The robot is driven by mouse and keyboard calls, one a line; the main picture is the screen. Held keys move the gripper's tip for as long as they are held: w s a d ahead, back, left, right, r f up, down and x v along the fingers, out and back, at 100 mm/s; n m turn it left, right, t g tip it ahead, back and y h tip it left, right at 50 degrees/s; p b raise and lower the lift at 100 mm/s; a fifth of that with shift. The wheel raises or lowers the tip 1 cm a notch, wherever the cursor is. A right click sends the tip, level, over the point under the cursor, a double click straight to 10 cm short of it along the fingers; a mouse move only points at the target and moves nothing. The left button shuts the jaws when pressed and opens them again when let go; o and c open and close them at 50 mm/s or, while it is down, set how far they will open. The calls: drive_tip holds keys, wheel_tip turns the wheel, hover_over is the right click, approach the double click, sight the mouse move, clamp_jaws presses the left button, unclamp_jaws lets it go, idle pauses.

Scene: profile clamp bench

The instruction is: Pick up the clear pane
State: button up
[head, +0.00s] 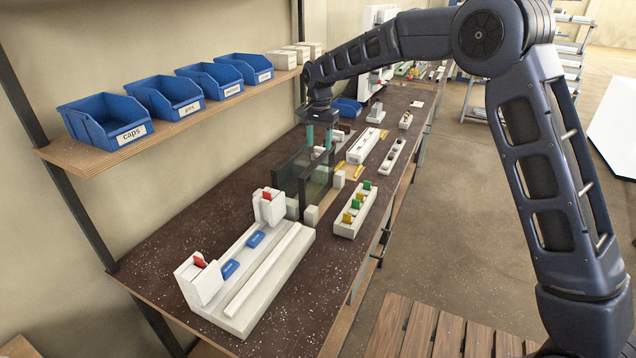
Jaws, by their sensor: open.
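Two dark-looking, see-through panes stand upright side by side on the bench, held at their lower ends by small white blocks. One is the left pane (288,176), the other the right pane (318,182). I cannot tell for certain which is the clear pane. My gripper (319,138) points down with its teal fingers apart and empty. The fingertips are at the top edge of the right pane; whether they are on either side of it or touch it is too small to tell.
A white clamp fixture (262,270) with red tabs and blue parts stands at the near left. A white block with green and yellow pieces (345,228) is right of the panes. Blue bins (105,118) line the shelf above. Bare bench (165,230) lies at the left.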

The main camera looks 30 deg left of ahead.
sight(318, 160)
wheel_tip(318, 160, down, 5)
drive_tip(key=shift+a+r, duration=0.1)
drive_tip(key=shift+w+a+f, duration=0.1)
drive_tip(key=shift+f, duration=1.45)
drive_tip(key=shift+w+a+f, duration=0.1)
drive_tip(key=shift+f, duration=1.4)
drive_tip(key=c, duration=1)
clamp_jaws()
drive_tip(key=shift+r, duration=0.15)
